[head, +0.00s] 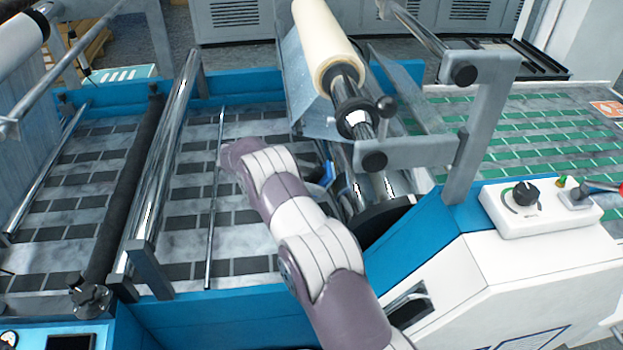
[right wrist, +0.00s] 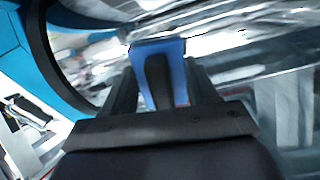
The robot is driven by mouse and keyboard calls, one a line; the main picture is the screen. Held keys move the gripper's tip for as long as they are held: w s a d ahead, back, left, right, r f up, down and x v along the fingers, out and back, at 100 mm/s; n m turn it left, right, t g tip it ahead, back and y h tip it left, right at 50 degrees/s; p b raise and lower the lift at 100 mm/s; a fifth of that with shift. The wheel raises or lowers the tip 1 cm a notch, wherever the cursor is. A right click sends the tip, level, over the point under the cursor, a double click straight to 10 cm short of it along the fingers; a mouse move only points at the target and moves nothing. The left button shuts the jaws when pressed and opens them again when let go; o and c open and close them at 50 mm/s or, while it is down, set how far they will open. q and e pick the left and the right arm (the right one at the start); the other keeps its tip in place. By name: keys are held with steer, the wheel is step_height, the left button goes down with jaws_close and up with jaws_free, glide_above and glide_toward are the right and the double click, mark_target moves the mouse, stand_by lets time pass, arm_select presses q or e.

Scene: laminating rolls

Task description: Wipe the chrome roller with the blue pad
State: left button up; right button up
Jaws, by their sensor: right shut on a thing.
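My right gripper (right wrist: 160,82) is shut on the blue pad (right wrist: 172,48), which has a dark grip between the fingers. In the right wrist view the pad's far edge is right at a shiny chrome roller (right wrist: 235,48); I cannot tell if they touch. In the head view only a sliver of the blue pad (head: 327,174) shows past my right arm, close to the lower chrome rollers (head: 375,187) under the cream film roll. My arm hides most of the gripper there. My left gripper is not in view.
The cream film roll (head: 327,45) hangs above, with a grey bracket (head: 480,120) on its right. A white control box (head: 540,208) with a knob stands on the machine's right side. Another chrome bar (head: 165,150) and a black roller (head: 125,190) cross the patterned bed on the left.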

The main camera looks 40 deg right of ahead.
steer(key=shift+x, duration=0.85)
